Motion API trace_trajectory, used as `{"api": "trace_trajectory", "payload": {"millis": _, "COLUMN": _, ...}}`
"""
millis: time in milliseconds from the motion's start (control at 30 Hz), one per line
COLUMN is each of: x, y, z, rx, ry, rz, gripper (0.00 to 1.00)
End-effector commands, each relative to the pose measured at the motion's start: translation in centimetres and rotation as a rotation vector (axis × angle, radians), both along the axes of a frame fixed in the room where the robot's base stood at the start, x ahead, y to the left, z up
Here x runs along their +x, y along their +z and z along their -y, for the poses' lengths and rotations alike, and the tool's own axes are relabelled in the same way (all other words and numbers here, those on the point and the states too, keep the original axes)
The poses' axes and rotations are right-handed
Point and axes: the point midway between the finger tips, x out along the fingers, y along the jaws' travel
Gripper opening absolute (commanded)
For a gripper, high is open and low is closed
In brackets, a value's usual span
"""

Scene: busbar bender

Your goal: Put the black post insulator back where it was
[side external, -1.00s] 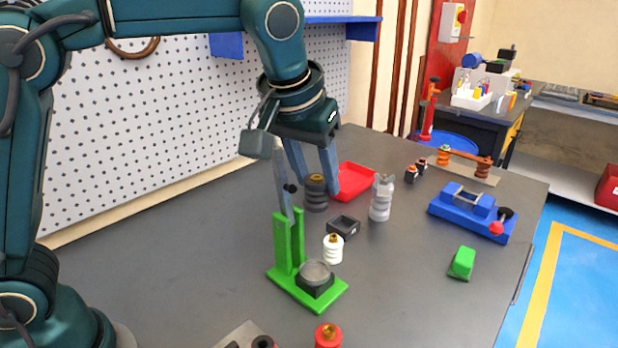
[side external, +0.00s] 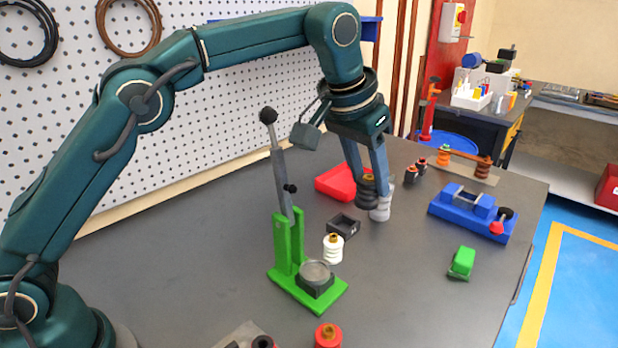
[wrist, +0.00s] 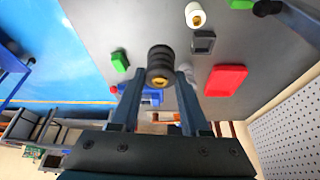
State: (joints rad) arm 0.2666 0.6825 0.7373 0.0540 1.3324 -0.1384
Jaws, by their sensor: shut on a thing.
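The black post insulator (side external: 368,193) is upright between the fingers of my gripper (side external: 373,196), which is shut on it. Its brass top shows in the side view. In the wrist view the black insulator (wrist: 160,62) sits between the two fingertips (wrist: 157,78). In the side view it partly covers a grey ribbed insulator (side external: 381,211). In the wrist view the grey insulator (wrist: 188,74) is partly hidden by a finger. How far the black one is above the table is hard to tell.
A red tray (side external: 335,183) lies left of my gripper. A black square holder (side external: 343,226), a white insulator (side external: 333,250) and a green lever bender (side external: 290,262) stand nearer. A blue vise (side external: 470,216) and green block (side external: 461,263) are right.

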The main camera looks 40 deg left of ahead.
Motion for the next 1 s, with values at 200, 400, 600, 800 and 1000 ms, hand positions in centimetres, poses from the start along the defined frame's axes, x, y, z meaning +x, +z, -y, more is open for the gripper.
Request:
{"api": "trace_trajectory", "payload": {"millis": 200, "x": 1.2, "y": -4.8, "z": 0.7, "rx": 0.002, "ry": -0.047, "rz": -0.004, "gripper": 0.00}}
{"api": "trace_trajectory", "payload": {"millis": 400, "x": 1.1, "y": -6.5, "z": 0.7, "rx": 0.002, "ry": -0.043, "rz": -0.002, "gripper": 0.00}}
{"api": "trace_trajectory", "payload": {"millis": 600, "x": 1.0, "y": -9.9, "z": 0.6, "rx": 0.003, "ry": -0.042, "rz": -0.006, "gripper": 0.00}}
{"api": "trace_trajectory", "payload": {"millis": 800, "x": 1.1, "y": -12.4, "z": 0.6, "rx": 0.001, "ry": -0.042, "rz": -0.001, "gripper": 0.00}}
{"api": "trace_trajectory", "payload": {"millis": 1000, "x": 1.0, "y": -14.9, "z": 0.6, "rx": 0.001, "ry": -0.041, "rz": -0.004, "gripper": 0.00}}
